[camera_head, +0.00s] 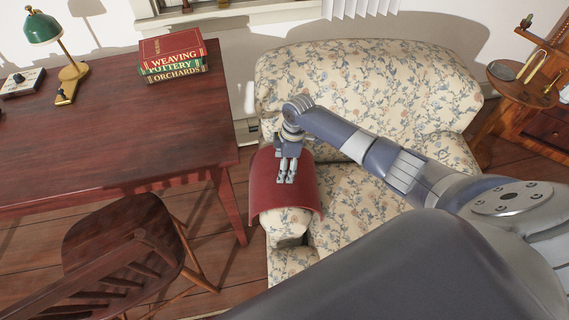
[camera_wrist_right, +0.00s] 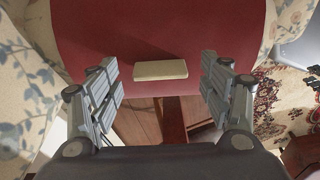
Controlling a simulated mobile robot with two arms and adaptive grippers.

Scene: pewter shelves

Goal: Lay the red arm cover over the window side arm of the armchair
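The red arm cover (camera_head: 262,183) is a curved sheet arched over the left arm (camera_head: 284,226) of the floral armchair (camera_head: 365,85). Its sides hang down on both sides of that arm, whose front end shows below it. The cover also fills the top of the right wrist view (camera_wrist_right: 110,35), with a cream tab (camera_wrist_right: 160,70) on it. My right gripper (camera_head: 286,179) is above the cover, pointing down. In the right wrist view its fingers (camera_wrist_right: 160,92) are wide apart with nothing between them; the tab lies ahead of them. My left gripper is not in view.
A dark red desk (camera_head: 110,125) stands close left of the armchair, holding books (camera_head: 173,55) and a green lamp (camera_head: 43,28). A wooden chair (camera_head: 125,235) is in front of the desk. A small round side table (camera_head: 525,85) is at the right. A window sill (camera_head: 230,10) is behind.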

